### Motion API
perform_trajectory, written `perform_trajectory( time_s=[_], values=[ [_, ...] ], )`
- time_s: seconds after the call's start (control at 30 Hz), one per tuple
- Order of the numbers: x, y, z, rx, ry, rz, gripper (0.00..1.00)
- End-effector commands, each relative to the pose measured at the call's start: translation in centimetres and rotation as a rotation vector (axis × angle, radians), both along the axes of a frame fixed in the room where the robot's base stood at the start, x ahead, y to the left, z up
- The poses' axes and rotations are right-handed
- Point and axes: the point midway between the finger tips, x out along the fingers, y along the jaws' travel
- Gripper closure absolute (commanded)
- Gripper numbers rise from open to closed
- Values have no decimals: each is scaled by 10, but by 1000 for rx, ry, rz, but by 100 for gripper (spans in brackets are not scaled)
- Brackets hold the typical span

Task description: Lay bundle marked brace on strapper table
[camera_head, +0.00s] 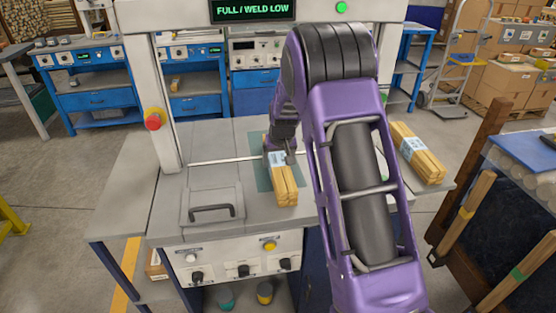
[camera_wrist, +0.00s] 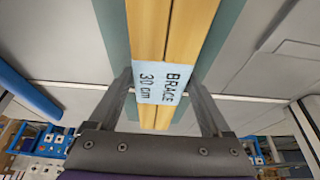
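The bundle marked brace (camera_head: 284,186) is a set of light wooden sticks with a pale blue label. In the wrist view its label (camera_wrist: 163,82) reads "BRACE 30 cm". My gripper (camera_head: 279,152) has one finger on each side of the bundle at the label, and in the wrist view the fingers (camera_wrist: 160,88) appear closed against its sides. The bundle lies over the teal strip of the grey strapper table (camera_head: 228,148), on it or just above; I cannot tell which. My arm hides part of the table's right side.
Another labelled wood bundle (camera_head: 418,152) lies on the right side surface. The strapper's white arch has a red knob (camera_head: 154,120) at left and a screen reading "FULL / WELD LOW" (camera_head: 252,10). A hatch with a handle (camera_head: 212,210) is at front left. A dark rack stands right.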

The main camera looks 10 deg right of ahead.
Motion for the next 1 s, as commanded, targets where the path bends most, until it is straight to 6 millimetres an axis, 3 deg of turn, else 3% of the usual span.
perform_trajectory(
  time_s=[0.1, 0.47, 0.8, 1.0],
  values=[
    [0, 0, 1, 0, 0, 0, 0],
    [-2, 0, 12, 0, -2, 0, 0],
    [-29, 0, 78, 1, -4, 0, 0],
    [-42, 0, 105, 0, -1, 0, 0]
  ],
)
